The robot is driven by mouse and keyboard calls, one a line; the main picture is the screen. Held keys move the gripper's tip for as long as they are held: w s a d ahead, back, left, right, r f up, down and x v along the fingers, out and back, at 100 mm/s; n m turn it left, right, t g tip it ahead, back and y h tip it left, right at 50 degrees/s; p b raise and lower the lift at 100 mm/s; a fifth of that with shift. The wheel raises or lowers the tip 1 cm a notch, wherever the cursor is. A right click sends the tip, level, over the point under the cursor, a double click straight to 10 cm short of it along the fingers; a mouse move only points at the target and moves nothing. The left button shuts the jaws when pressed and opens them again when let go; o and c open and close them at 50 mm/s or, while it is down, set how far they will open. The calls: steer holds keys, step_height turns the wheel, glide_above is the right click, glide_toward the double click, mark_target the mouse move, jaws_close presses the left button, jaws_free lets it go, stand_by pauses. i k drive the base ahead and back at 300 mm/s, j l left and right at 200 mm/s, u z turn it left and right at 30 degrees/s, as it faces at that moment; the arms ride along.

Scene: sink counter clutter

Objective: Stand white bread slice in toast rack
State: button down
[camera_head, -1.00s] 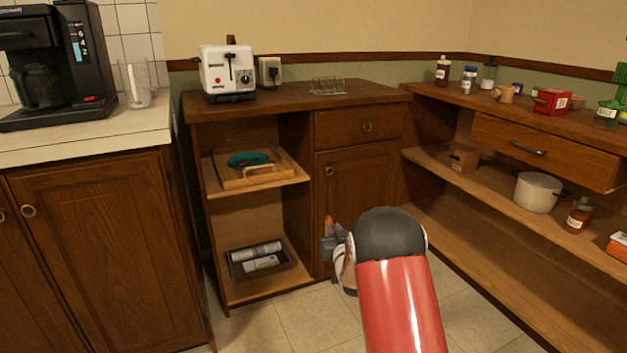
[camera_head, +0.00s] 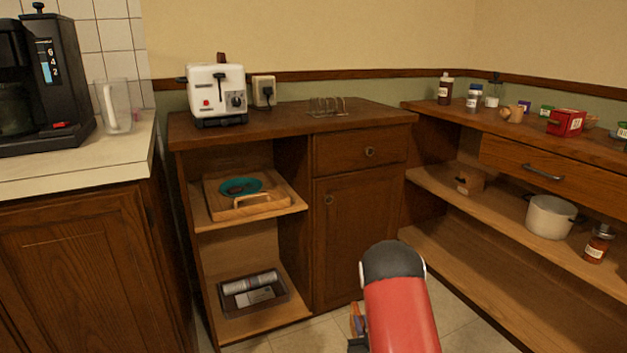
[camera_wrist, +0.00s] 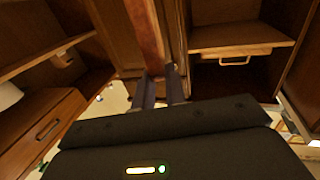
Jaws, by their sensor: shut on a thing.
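My gripper (camera_wrist: 160,90) is shut on a brown, narrow slab seen edge-on in the wrist view, which I take to be the bread slice (camera_wrist: 147,35) with its crust towards the camera. In the head view an orange-brown bit of it (camera_head: 356,318) shows beside my red arm, low in front of the wooden cabinet; most of the gripper is hidden there. The toast rack (camera_head: 328,106), of thin wire loops, stands on the wooden cabinet top, well above and beyond my gripper. Its slots look empty.
A white toaster (camera_head: 216,92) with something brown sticking out stands left of the rack on the cabinet top (camera_head: 285,115). Free wood lies around the rack. A coffee maker and clear pitcher (camera_head: 117,105) are on the left counter; jars and a red box (camera_head: 566,123) are at right.

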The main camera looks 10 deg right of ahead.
mark_target(332, 112)
steer(key=i+z, duration=0.2)
steer(key=z, duration=0.15)
steer(key=i+j+z, duration=0.15)
steer(key=z, duration=0.2)
steer(key=i+j+z, duration=0.2)
steer(key=z, duration=0.15)
steer(key=i, duration=0.1)
